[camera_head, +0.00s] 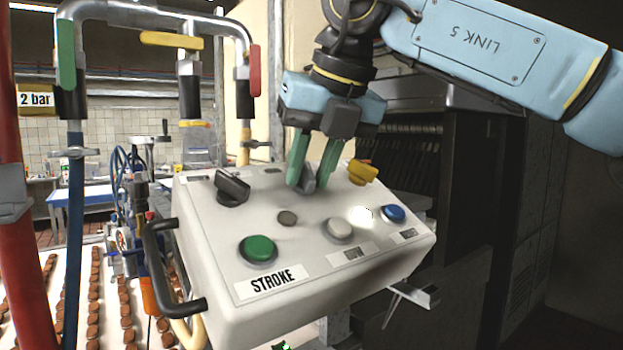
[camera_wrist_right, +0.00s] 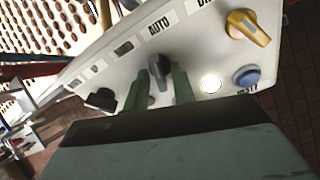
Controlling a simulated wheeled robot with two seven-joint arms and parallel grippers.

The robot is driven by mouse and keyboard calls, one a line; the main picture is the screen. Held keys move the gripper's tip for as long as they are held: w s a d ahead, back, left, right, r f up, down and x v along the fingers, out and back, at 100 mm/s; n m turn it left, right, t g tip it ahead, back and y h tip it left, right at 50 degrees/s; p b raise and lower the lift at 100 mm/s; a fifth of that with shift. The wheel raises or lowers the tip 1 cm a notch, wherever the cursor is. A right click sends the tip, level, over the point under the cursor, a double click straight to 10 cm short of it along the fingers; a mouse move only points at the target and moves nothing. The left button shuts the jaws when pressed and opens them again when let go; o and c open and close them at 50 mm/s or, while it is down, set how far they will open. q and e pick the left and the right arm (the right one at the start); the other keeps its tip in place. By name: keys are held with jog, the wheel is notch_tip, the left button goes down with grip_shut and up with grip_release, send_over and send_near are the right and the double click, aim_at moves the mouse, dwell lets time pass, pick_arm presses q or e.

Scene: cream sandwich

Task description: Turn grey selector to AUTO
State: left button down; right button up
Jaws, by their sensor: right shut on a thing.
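The grey selector (camera_head: 308,184) sits near the back middle of the white control box (camera_head: 215,297). My right gripper (camera_head: 308,183) comes down from above, its green fingers shut on the selector, one on each side. The right wrist view shows the grey selector (camera_wrist_right: 158,70) between the fingers (camera_wrist_right: 157,88), with the AUTO label (camera_wrist_right: 159,27) on the panel just above it in that picture. The fingers partly hide the selector, so I cannot tell its exact setting. My left gripper is not in view.
A black selector (camera_head: 232,187) and a yellow selector (camera_head: 362,172) flank the grey one. Green (camera_head: 257,249), white (camera_head: 338,229) and blue (camera_head: 394,213) buttons are nearer the front. A black handle (camera_head: 165,265) is on the left side. Pipes with coloured valve levers (camera_head: 172,41) stand behind left.

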jog(key=shift+m+b, duration=0.5)
jog(key=shift+m, duration=0.6)
jog(key=o, duration=0.6)
jog(key=shift+o, duration=0.2)
jog(key=shift+r, duration=0.1)
jog(key=v, duration=1.3)
jog(key=shift+d+p, duration=0.2)
jog(key=shift+p, duration=0.25)
